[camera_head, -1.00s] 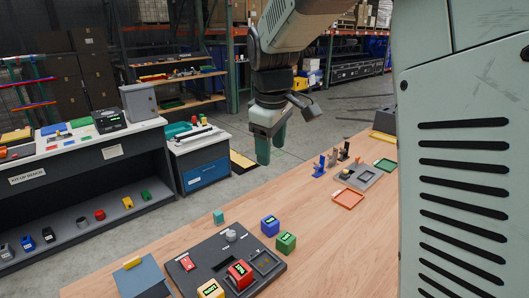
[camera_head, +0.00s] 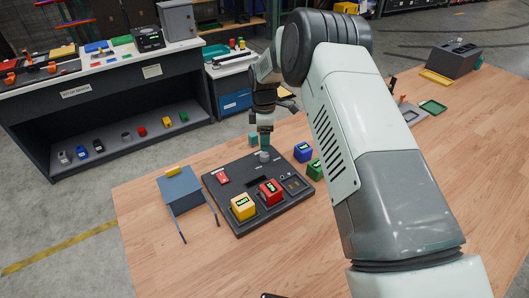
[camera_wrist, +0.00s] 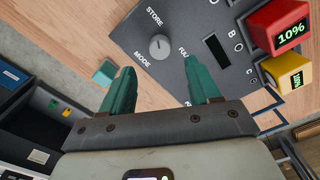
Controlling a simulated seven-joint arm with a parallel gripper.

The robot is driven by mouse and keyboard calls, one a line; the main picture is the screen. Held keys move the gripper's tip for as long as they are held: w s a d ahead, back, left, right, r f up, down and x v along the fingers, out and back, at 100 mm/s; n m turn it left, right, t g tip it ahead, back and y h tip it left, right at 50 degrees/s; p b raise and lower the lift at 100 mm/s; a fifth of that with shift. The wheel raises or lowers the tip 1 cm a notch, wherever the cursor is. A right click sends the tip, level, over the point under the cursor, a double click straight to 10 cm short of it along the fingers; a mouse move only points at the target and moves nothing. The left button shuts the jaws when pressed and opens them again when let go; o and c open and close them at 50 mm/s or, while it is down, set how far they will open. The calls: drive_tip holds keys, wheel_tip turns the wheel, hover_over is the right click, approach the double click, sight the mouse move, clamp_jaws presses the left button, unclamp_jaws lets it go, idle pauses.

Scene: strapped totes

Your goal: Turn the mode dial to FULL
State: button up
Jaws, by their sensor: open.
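The mode dial is a round grey knob (camera_wrist: 160,47) on a dark panel (camera_wrist: 215,25), beside the words STORE and MODE. A short pale mark shows on the knob; I cannot tell its exact setting. A label starting "FU" is partly hidden by my right finger. In the head view the knob (camera_head: 265,156) sits at the panel's back edge (camera_head: 228,165). My gripper (camera_wrist: 160,72) is open and empty, with green fingers. In the wrist view the knob lies just beyond and between the fingertips; in the head view the gripper (camera_head: 265,138) is above it.
Red (camera_head: 270,192) and yellow (camera_head: 243,207) blocks with displays sit on the panel. A teal cube (camera_wrist: 105,72) stands close to my left finger. Blue (camera_head: 302,152) and green (camera_head: 315,169) blocks stand right of the panel.

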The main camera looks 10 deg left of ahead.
sight(264, 154)
wheel_tip(264, 154, down, 7)
idle(0.3)
drive_tip(key=c, duration=1)
drive_tip(key=shift+c, duration=0.2)
